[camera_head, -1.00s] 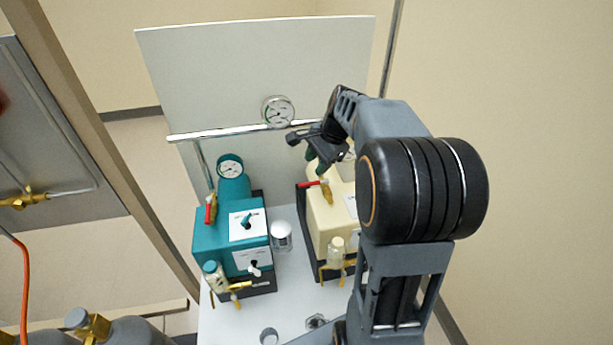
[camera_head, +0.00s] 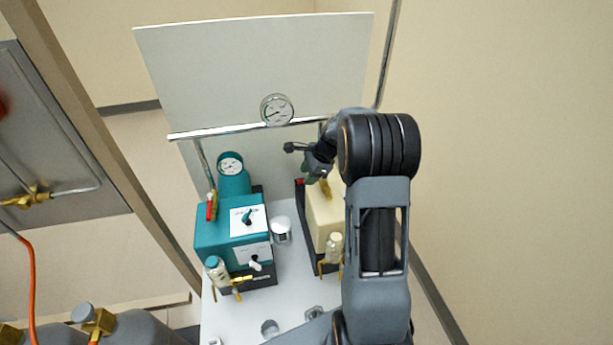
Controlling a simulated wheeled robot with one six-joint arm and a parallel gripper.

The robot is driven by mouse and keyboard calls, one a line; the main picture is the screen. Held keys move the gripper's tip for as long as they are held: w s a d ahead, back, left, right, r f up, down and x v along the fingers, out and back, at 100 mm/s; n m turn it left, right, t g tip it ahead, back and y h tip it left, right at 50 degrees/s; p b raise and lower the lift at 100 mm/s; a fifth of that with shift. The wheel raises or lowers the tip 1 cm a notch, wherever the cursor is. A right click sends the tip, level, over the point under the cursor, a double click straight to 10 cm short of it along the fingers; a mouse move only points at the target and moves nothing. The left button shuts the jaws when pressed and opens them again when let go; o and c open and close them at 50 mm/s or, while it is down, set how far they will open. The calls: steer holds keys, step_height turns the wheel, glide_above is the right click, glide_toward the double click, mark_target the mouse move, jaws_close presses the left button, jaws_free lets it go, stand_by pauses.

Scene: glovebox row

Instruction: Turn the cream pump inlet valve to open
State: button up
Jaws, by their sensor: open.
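The cream pump (camera_head: 322,222) stands on the white bench to the right, partly hidden by my arm. Its brass inlet valve (camera_head: 326,187) shows on top, just below my gripper. The red lever handle (camera_head: 300,183) points left from the valve, across the pump's left edge; part of it is hidden by my gripper. My gripper (camera_head: 302,163) is open and empty. One dark finger points left above the lever and the other is low, close to the lever. I cannot tell whether it touches.
A teal pump (camera_head: 222,238) with its own red-handled valve (camera_head: 211,208) stands to the left. A steel pipe (camera_head: 235,131) with a round gauge (camera_head: 277,110) crosses behind both, before a white panel (camera_head: 250,70).

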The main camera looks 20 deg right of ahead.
steer(key=shift+x, duration=1)
jaws_close()
